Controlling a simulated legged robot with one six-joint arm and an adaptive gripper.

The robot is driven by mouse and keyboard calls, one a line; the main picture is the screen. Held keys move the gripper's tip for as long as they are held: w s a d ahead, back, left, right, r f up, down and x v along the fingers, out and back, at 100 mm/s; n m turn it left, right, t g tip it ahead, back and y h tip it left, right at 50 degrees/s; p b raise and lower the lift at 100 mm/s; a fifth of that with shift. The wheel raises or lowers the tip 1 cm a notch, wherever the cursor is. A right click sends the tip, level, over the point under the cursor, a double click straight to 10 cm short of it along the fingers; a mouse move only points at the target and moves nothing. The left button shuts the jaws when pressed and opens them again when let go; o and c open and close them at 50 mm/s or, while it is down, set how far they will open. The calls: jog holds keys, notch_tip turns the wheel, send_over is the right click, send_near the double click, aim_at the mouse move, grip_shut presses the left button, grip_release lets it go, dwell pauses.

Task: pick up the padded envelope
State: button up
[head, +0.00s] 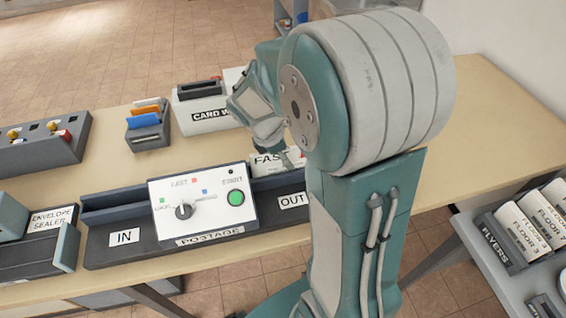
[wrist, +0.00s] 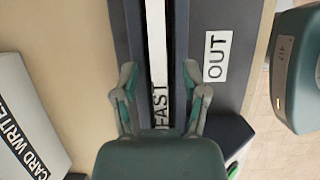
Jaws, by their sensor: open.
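A white, flat item marked FAST (head: 277,160), which looks like the padded envelope, stands in the OUT channel of the postage machine (head: 205,208). In the wrist view this white item (wrist: 157,50) shows as a narrow strip seen from above, along the dark channel. My gripper (wrist: 160,85) is open, with one finger on each side of the strip. I cannot tell whether either finger touches it. In the head view my arm covers most of the gripper and part of the channel's right end.
A card writer (head: 207,110) and a small rack with orange and blue cards (head: 147,125) stand behind the postage machine. An envelope sealer (head: 45,235) is at left. A flyers rack (head: 515,235) is at right. The table's right part is clear.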

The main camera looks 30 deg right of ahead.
grip_shut()
dwell(0.4)
